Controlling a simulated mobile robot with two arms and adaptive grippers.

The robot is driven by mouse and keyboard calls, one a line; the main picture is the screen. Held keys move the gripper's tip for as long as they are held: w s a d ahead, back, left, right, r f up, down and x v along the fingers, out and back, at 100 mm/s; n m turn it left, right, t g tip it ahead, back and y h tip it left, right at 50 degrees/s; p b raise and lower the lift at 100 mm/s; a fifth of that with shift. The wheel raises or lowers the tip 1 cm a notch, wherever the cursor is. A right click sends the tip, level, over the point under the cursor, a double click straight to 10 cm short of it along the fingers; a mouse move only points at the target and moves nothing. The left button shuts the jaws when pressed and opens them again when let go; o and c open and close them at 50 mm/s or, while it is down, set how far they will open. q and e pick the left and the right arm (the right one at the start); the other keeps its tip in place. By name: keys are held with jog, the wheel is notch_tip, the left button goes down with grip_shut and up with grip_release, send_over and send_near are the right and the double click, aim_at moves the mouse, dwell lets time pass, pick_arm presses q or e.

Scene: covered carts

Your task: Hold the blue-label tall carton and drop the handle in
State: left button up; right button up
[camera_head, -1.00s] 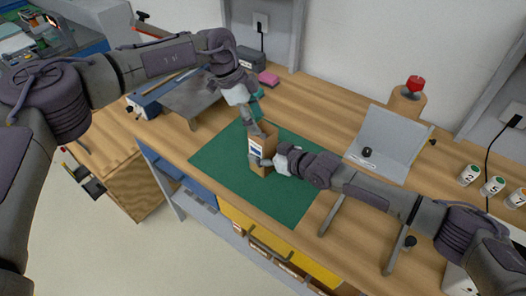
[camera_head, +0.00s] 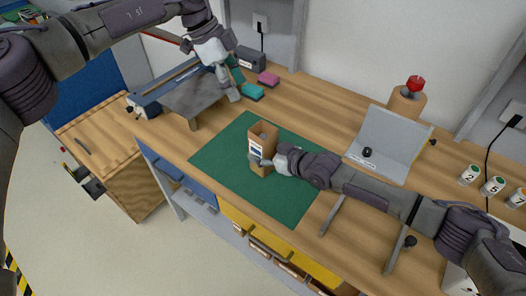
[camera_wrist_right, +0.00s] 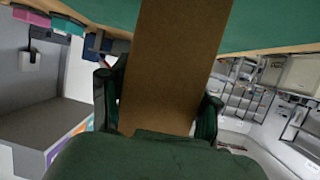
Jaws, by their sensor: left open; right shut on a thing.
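The tall carton (camera_head: 258,150) stands upright on the green mat (camera_head: 222,160), brown with a blue-and-white label on its front. Its top is open, and a small greyish thing, perhaps the handle (camera_head: 264,135), shows inside the opening; most of it is hidden. My right gripper (camera_head: 262,162) is shut on the carton low on its side. In the right wrist view the brown carton wall (camera_wrist_right: 172,70) fills the space between its fingers. My left gripper (camera_head: 235,87) is open and empty, above the table behind and left of the carton.
A grey stand (camera_head: 195,98) is at the left, near the left gripper. Teal (camera_head: 252,92) and pink (camera_head: 268,79) blocks lie at the back. A grey angled panel (camera_head: 392,140) and a red-topped wooden block (camera_head: 409,103) stand right. The mat around the carton is clear.

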jog(key=o, duration=1.2)
jog(key=shift+d, duration=0.1)
jog(key=v, duration=1.2)
